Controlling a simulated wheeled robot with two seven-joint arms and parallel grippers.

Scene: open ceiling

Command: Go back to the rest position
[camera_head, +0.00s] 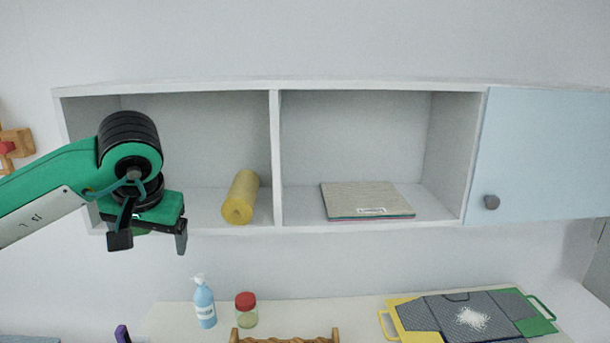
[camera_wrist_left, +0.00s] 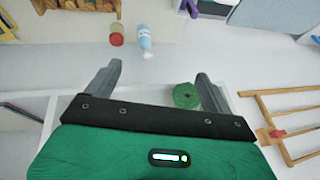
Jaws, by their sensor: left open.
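My left gripper (camera_head: 150,242) hangs at the left, in front of the left open compartment of the wall shelf (camera_head: 360,228). Its fingers are apart. In the left wrist view, my left gripper (camera_wrist_left: 159,72) also shows two spread fingers with nothing between the tips. A green round thing (camera_wrist_left: 186,96) shows beside one finger there; in the head view it is mostly hidden behind the gripper. My right gripper is in neither view.
A yellow roll (camera_head: 241,197) and a flat stack (camera_head: 366,200) lie on the shelf. A blue cabinet door (camera_head: 545,150) is shut at right. Below, a counter holds a blue bottle (camera_head: 204,303), a red-lidded jar (camera_head: 246,310), a wooden rack (camera_head: 285,339) and a folding board (camera_head: 470,316).

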